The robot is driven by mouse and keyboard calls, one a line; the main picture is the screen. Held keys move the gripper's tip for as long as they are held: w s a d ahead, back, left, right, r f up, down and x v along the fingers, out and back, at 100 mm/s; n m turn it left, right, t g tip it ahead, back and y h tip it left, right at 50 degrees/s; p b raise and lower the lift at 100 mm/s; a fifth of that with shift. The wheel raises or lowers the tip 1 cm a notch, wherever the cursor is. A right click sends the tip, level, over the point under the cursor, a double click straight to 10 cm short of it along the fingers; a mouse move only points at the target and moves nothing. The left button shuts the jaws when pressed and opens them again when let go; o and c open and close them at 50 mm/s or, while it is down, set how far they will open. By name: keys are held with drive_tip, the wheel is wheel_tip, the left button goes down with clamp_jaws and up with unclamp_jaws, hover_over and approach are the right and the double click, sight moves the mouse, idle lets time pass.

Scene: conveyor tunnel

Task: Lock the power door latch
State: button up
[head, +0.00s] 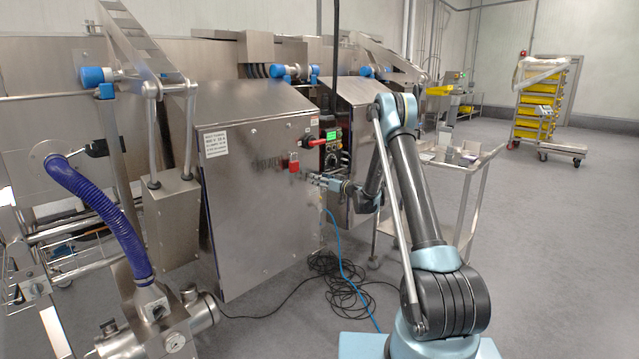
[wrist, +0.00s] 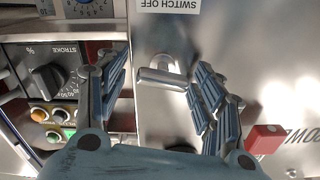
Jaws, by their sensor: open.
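The power door latch (wrist: 160,78) is a small silver metal handle on the steel door, just below the "SWITCH OFF" label in the wrist view. My gripper (wrist: 158,70) is open, with one ribbed finger on each side of the latch. I cannot tell whether either finger touches it. In the head view my gripper (head: 312,178) is at the right edge of the steel cabinet door (head: 250,225). The latch is too small to make out there. A red padlock (head: 293,161) hangs above and left of my gripper; a red block also shows in the wrist view (wrist: 265,138).
A control panel (wrist: 50,85) with knobs and buttons is left of the latch in the wrist view. A red handle (head: 318,141) sticks out above my gripper. Black cables (head: 335,285) lie on the floor. A metal trolley (head: 470,185) stands right of my arm.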

drive_tip(key=shift+a, duration=0.1)
drive_tip(key=c, duration=1.1)
drive_tip(key=shift+w, duration=0.1)
drive_tip(key=shift+m, duration=0.3)
drive_tip(key=m, duration=0.3)
drive_tip(key=shift+w+d, duration=0.1)
drive_tip(key=shift+d, duration=0.1)
drive_tip(key=m, duration=0.5)
drive_tip(key=shift+w+d+f, duration=0.1)
drive_tip(key=m, duration=0.4)
drive_tip(key=shift+f, duration=0.1)
drive_tip(key=shift+f+m, duration=0.1)
drive_tip(key=shift+m, duration=1.4)
